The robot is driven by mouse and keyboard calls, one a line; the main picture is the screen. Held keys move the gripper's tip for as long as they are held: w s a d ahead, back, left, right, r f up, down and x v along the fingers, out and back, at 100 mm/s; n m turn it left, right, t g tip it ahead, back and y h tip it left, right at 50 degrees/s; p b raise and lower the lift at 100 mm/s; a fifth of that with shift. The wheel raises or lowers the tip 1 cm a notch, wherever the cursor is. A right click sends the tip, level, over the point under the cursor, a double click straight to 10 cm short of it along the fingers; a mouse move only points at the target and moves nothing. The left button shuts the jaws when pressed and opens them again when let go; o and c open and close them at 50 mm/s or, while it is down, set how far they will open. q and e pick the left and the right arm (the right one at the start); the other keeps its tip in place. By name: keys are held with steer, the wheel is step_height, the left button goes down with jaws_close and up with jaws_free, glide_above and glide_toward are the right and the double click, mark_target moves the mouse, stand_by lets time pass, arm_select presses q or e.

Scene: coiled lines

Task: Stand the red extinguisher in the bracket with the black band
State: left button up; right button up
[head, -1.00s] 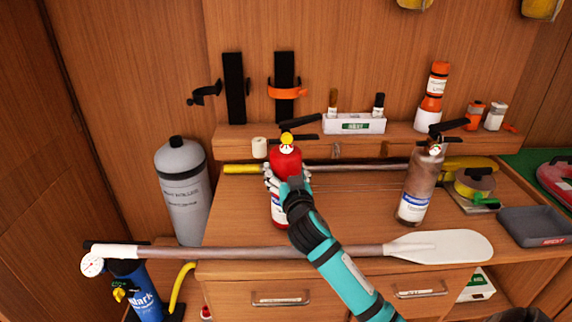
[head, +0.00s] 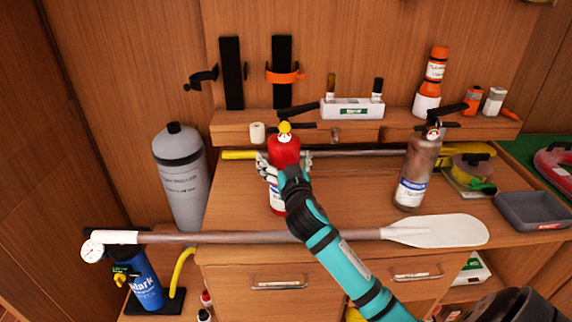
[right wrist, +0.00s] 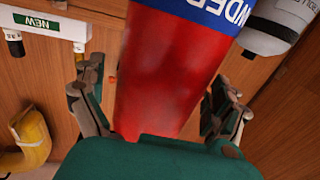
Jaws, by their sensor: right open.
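The red extinguisher (head: 283,148) appears to stand upright on the wooden counter, with a yellow gauge and black handle on top. My right gripper (head: 284,164) is open around it, one finger on each side; the hand hides part of its lower body. In the right wrist view the red cylinder (right wrist: 170,75) lies between the spread fingers (right wrist: 157,105), with gaps at both sides. The bracket with the black band (head: 203,77) is on the back wall, its band sticking out left of a black plate (head: 231,75). It is empty. My left gripper is not in view.
A bracket with an orange band (head: 284,76) is just right of the black-banded one. A paddle (head: 435,231) lies across the counter's front. A grey cylinder (head: 181,180) stands at left, and a brownish extinguisher (head: 418,172) at right. A narrow shelf (head: 235,129) runs below the brackets.

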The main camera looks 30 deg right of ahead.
steer(key=b+v, duration=0.2)
steer(key=v, duration=1)
